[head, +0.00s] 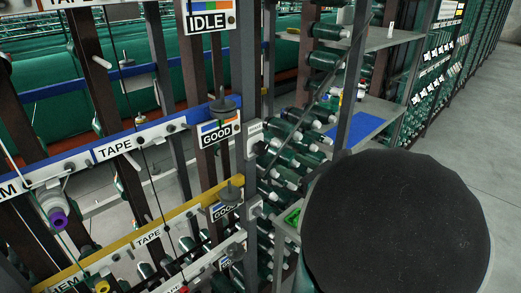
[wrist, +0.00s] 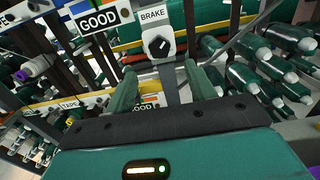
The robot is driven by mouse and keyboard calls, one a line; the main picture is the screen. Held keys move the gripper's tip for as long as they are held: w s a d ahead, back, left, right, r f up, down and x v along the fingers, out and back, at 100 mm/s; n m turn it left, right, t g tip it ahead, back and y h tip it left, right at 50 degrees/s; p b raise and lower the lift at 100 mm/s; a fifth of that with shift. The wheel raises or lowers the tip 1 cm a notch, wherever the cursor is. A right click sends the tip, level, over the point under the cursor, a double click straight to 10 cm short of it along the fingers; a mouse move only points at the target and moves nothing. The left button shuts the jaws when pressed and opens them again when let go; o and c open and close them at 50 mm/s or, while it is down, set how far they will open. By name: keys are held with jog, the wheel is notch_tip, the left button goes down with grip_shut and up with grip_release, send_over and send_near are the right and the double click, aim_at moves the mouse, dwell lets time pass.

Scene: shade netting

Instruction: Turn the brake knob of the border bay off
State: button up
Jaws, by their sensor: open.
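In the wrist view, a black brake knob (wrist: 158,46) sits on a pale plate (wrist: 152,22) lettered BRAKE. A small white mark shows on the upper right of the knob. My gripper (wrist: 160,70) is open, with its two green fingers apart below and to either side of the knob. The knob appears beyond the gap between the fingertips, and nothing is held. In the head view, a brake plate (head: 254,130) shows on the grey post right of the blue-striped GOOD sign (head: 218,133). My gripper is not visible there. No "border" lettering is readable.
A lower plate (head: 254,208) is on the same post, near a yellow rail (head: 150,235) with another GOOD sign. Racks of green spools (head: 300,135) and shelves stand to the right. A grey floor aisle (head: 480,150) is clear at far right. My dark round part blocks the lower right.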

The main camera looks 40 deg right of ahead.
aim_at(264, 150)
jog(key=w, duration=1)
jog(key=shift+w+a, duration=0.15)
jog(key=shift+w, duration=0.1)
jog(key=shift+c, duration=0.2)
jog(key=c, duration=0.9)
